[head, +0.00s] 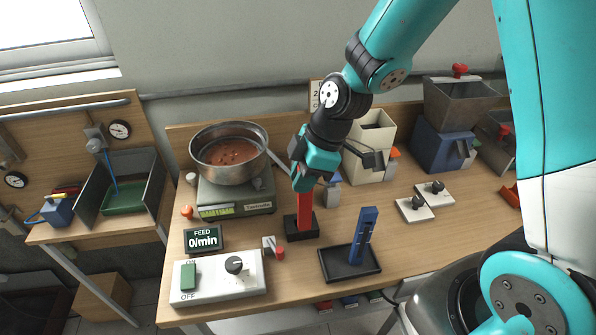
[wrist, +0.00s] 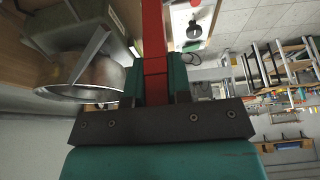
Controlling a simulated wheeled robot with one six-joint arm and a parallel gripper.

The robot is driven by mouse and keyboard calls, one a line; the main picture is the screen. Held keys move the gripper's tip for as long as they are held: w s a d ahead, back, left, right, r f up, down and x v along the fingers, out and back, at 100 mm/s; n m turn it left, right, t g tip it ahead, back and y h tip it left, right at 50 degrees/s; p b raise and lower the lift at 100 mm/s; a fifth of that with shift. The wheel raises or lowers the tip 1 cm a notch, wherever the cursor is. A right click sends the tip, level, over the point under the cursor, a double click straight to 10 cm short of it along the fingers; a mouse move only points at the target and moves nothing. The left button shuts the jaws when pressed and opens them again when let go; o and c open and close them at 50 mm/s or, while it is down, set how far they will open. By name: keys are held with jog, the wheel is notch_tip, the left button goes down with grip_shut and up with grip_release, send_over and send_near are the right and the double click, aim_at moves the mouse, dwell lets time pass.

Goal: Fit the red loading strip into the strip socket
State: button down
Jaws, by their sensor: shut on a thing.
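The red loading strip (head: 304,209) is upright below my gripper (head: 305,182) in the head view. My gripper is shut on its upper part. In the wrist view the red strip (wrist: 154,45) runs between the two teal fingers (wrist: 153,85). A black block (head: 300,229), which looks like the strip socket, stands on the bench under the strip. The strip's lower end meets this block in the picture; I cannot tell whether it is inside it or just above. The socket opening is hidden.
A blue strip (head: 364,232) stands in a black tray (head: 349,264) to the right. A scale (head: 235,200) with a metal pan (head: 230,152) stands behind left. A white switch box (head: 220,277) is at front left. A small red-knobbed lever (head: 273,247) is close to the block.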

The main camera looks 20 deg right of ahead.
jog(key=w+f, duration=0.1)
jog(key=w+f+p, duration=0.1)
jog(key=w, duration=0.1)
jog(key=shift+w+d+f, duration=0.2)
jog(key=shift+d+f, duration=0.1)
jog(key=shift+d, duration=0.05)
